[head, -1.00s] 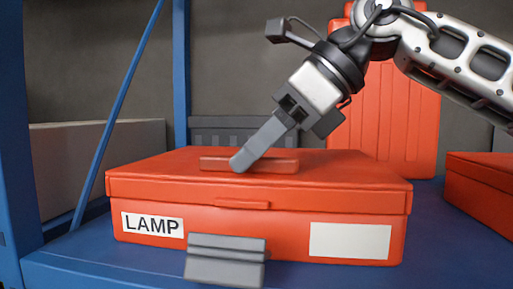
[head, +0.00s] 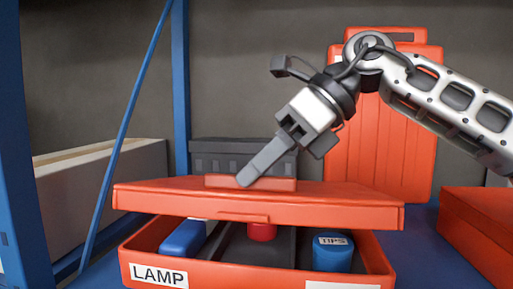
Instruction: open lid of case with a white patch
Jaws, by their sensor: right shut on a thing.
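A red case (head: 235,278) with a LAMP label stands on the blue shelf at the front. Its white patch (head: 342,285) shows at the bottom edge, right of the label. The red lid (head: 300,206) is raised off the base and tilted, with its front edge up. My right gripper (head: 246,178) is shut on the raised handle (head: 280,183) on top of the lid. Inside the case I see a blue item (head: 183,237), a red item (head: 262,231) and a blue container marked TIPS (head: 332,253). My left gripper is not in view.
A second red case (head: 482,225) stands close on the right. An upright red case (head: 400,130) and a dark grey box (head: 235,157) are behind. A pale box (head: 100,180) and blue shelf posts (head: 181,80) are on the left.

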